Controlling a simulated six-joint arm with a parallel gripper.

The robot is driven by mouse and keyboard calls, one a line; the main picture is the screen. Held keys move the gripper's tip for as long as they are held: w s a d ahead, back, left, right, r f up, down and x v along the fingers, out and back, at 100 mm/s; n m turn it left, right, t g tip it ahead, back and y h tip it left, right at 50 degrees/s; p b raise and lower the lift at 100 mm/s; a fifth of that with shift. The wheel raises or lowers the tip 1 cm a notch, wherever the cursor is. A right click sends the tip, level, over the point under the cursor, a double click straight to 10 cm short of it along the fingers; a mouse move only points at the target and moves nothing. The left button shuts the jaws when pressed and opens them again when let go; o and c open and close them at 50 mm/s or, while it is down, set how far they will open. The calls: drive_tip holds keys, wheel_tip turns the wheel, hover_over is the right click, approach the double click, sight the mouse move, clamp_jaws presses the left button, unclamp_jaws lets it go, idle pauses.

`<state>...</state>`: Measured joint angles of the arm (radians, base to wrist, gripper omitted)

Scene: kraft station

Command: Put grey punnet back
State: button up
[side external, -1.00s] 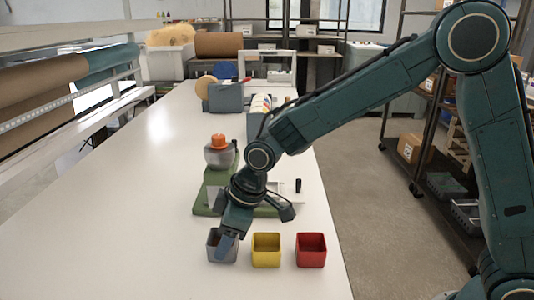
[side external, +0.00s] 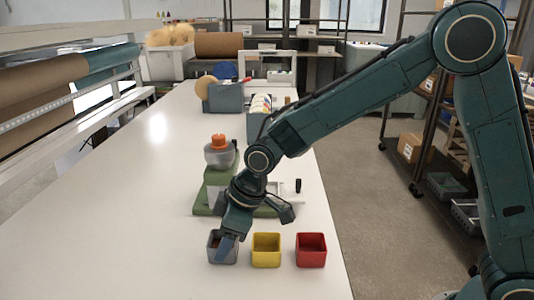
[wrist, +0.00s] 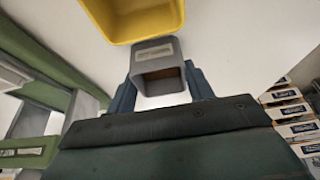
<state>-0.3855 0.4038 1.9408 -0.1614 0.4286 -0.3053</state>
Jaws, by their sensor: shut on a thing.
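The grey punnet (side external: 214,258) stands at the left end of a row of small square tubs on the white table, left of the yellow punnet (side external: 266,258) and the red punnet (side external: 311,258). My gripper (side external: 226,246) reaches down onto the grey punnet and is shut on it. In the wrist view the grey punnet (wrist: 152,53) sits between my blue fingers (wrist: 160,88), with the yellow punnet (wrist: 150,22) close beyond it. I cannot tell whether the grey punnet's base touches the table.
A green-based scale (side external: 205,205) with a grey bowl and an orange item (side external: 218,141) stands just behind my wrist. The table's left side and front are clear.

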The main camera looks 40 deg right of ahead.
drive_tip(key=shift+f, duration=0.2)
idle(0.6)
drive_tip(key=o, duration=1.1)
drive_tip(key=shift+r, duration=0.1)
wheel_tip(320, 180, up, 8)
idle(0.9)
drive_tip(key=shift+d, duration=0.1)
